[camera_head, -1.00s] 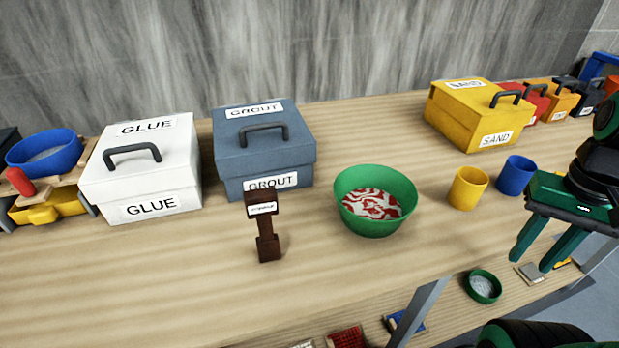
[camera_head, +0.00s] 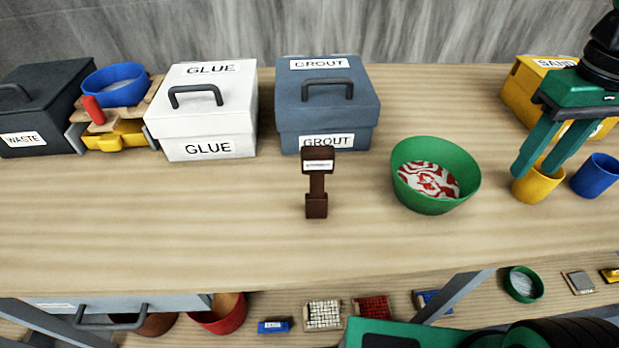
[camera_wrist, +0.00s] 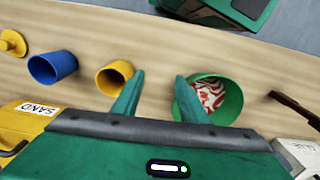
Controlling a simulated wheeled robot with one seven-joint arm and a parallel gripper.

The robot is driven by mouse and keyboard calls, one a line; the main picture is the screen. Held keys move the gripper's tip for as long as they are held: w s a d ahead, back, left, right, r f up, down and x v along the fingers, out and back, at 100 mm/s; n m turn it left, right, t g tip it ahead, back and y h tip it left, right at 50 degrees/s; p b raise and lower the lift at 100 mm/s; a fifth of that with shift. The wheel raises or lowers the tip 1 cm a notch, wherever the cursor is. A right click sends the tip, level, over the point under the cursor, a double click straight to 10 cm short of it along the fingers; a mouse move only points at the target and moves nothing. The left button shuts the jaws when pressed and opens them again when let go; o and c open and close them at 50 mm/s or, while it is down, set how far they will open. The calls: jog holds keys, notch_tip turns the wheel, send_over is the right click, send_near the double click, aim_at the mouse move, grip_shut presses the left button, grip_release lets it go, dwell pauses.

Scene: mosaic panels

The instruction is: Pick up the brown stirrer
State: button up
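The brown stirrer (camera_head: 317,184) stands upright on the wooden table, left of the green bowl and in front of the blue-grey GROUT box. It has a small white label near its top. In the wrist view the stirrer (camera_wrist: 296,107) shows at the right edge, beyond the green bowl. My gripper (camera_head: 533,172) is green, open and empty. It is at the right of the head view, in front of the yellow SAND box and by the yellow cup, well to the right of the stirrer. In the wrist view its fingers (camera_wrist: 160,82) are spread apart with bare table between them.
The green bowl (camera_head: 436,176) with red and white contents stands between my gripper and the stirrer. Yellow (camera_head: 538,184) and blue (camera_head: 595,176) cups stand at right. GLUE (camera_head: 202,112) and GROUT (camera_head: 327,105) boxes line the back. The table front is clear.

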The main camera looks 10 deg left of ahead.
jog(key=w+a+r+n, duration=0.1)
jog(key=a+r+n, duration=0.15)
jog(key=a, duration=0.35)
jog(key=w+a+r+n, duration=0.2)
jog(key=a+n, duration=0.1)
jog(key=a, duration=0.2)
notch_tip(320, 180, up, 6)
jog(key=n, duration=1.2)
send_over(318, 150)
jog(key=shift+w+a+r, duration=0.15)
notch_tip(318, 150, down, 4)
jog(key=shift+f, duration=3.2)
grip_shut()
